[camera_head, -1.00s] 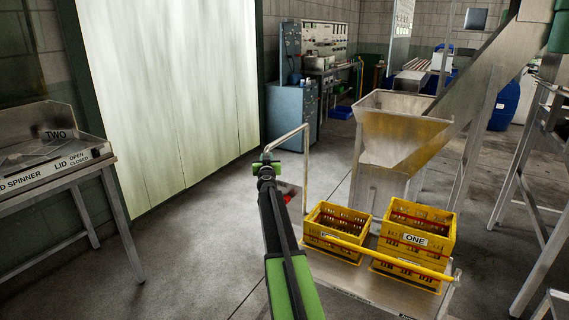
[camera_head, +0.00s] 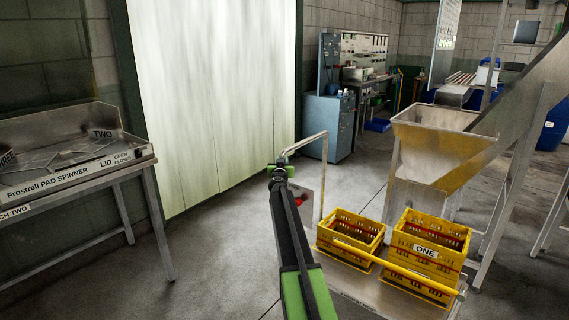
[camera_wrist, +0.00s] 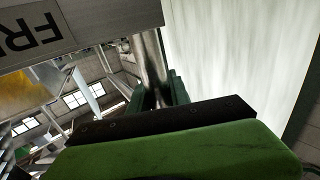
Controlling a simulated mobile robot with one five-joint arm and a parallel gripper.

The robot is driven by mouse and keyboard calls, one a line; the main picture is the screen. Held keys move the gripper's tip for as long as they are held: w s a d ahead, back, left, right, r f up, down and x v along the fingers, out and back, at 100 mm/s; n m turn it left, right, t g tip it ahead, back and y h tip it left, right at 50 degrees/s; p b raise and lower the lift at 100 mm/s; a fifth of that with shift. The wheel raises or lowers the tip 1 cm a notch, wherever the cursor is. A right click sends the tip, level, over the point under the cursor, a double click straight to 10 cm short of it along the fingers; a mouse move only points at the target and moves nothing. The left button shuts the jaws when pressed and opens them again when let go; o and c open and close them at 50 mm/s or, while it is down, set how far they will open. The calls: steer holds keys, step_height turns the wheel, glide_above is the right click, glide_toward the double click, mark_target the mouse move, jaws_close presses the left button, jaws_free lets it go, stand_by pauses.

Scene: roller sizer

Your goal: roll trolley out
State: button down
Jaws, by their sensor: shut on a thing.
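The trolley is a low metal platform (camera_head: 352,286) with a bent silver tube handle (camera_head: 323,180) at its left and a yellow bar (camera_head: 395,266) along its near side. It carries yellow crates, a left one (camera_head: 350,240) and a stack marked ONE (camera_head: 425,252) at the right. My gripper (camera_head: 281,168) is shut on the near end of the handle, at its top. In the wrist view a shiny metal tube (camera_wrist: 151,68) runs between the green jaws. My arm hides part of the platform's left side, and its near edge is partly out of view.
A steel hopper (camera_head: 432,150) on legs stands close behind the crates. The pad spinner table (camera_head: 75,165) stands at the left, beside a pale strip curtain (camera_head: 215,90). A blue-grey cabinet (camera_head: 328,125) is at the back. The concrete floor (camera_head: 215,255) between spinner and trolley is clear.

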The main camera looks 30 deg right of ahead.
steer(key=c, duration=1.2)
jaws_free()
steer(key=shift+r, duration=0.1)
steer(key=shift+s, duration=0.15)
steer(key=v, duration=1.7)
steer(key=shift+s+a, duration=0.1)
steer(key=shift+a, duration=0.05)
